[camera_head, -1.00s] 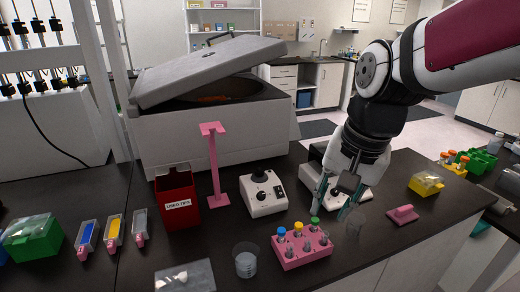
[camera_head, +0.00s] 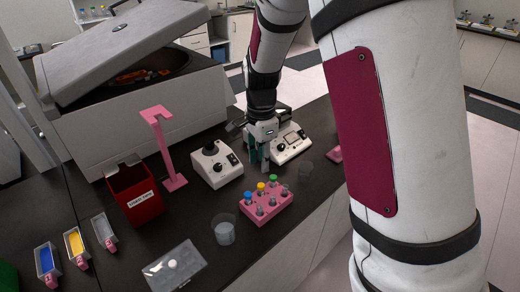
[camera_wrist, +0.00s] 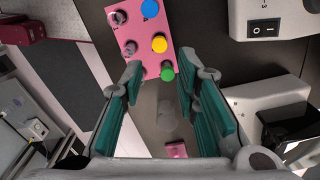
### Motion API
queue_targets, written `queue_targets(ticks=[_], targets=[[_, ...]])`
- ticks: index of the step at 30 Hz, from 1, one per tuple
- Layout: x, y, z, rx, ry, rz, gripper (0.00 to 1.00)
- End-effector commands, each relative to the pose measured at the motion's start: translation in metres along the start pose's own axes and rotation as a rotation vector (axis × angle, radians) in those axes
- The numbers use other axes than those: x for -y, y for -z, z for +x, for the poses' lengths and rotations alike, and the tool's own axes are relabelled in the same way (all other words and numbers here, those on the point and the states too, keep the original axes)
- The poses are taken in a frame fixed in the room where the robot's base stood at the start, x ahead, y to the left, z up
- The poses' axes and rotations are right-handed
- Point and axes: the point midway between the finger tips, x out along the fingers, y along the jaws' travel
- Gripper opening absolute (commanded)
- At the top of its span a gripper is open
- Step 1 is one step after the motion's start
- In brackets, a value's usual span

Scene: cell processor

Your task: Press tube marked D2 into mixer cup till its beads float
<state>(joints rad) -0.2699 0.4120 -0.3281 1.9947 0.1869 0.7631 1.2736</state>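A pink rack (camera_head: 268,212) stands on the dark bench with blue, yellow and green capped tubes in its back row and grey-topped tubes in front. The blue (camera_wrist: 150,9), yellow (camera_wrist: 159,44) and green (camera_wrist: 167,71) caps show in the wrist view. I cannot read which tube is D2. The white mixer (camera_head: 217,170) with a black cup (camera_head: 209,148) on top stands behind and left of the rack. My gripper (camera_head: 258,160) is just behind the rack, pointing down. In the wrist view my gripper (camera_wrist: 160,82) is open and empty, with the green cap ahead between its fingertips.
A white instrument (camera_head: 288,142) stands close behind my gripper. A clear cup (camera_head: 305,170) is right of the rack, a beaker (camera_head: 224,232) left of it. A pink stand (camera_head: 165,150), red bin (camera_head: 137,195) and large open-lidded machine (camera_head: 130,105) lie further left.

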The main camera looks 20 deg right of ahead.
Motion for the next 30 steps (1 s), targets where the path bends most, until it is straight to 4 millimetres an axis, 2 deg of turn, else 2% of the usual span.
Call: queue_targets(ticks=[3, 15, 21, 30], targets=[[-0.002, 0.0, 0.023, 0.001, -0.005, 0.001, 0.29], [-0.002, 0.0, 0.09, 0.001, -0.004, 0.0, 0.29], [-0.001, 0.0, 0.107, 0.001, -0.001, -0.001, 0.29], [0.0, 0.0, 0.111, 0.001, 0.0, -0.001, 0.29]])
